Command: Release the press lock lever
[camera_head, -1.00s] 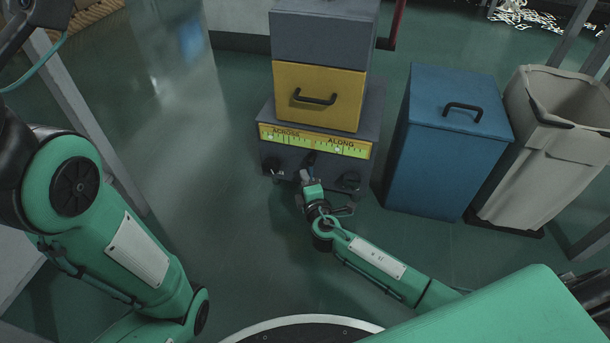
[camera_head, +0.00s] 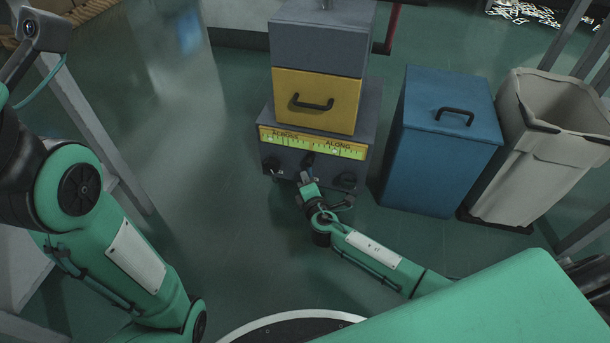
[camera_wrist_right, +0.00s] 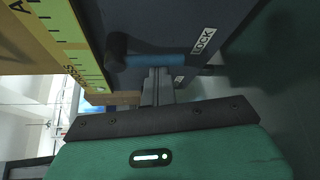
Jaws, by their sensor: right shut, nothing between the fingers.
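The press (camera_head: 318,40) stands ahead, a grey and yellow machine with an ACROSS/ALONG scale (camera_head: 312,143) above its dark lower panel. The lock lever (camera_head: 308,160) is small at the middle of that panel. In the right wrist view the lever is a blue bar (camera_wrist_right: 172,61) with a black knob (camera_wrist_right: 117,50), beside a LOCK label (camera_wrist_right: 203,41). My right gripper (camera_head: 304,177) is shut and empty. Its fingertips (camera_wrist_right: 158,74) are at the blue bar; whether they touch it I cannot tell. My left gripper is out of view.
Dark knobs sit on the panel at left (camera_head: 272,165) and right (camera_head: 345,181). A blue bin (camera_head: 440,150) and an open grey bin (camera_head: 545,150) stand right of the press. The floor (camera_head: 215,220) left of the press is clear.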

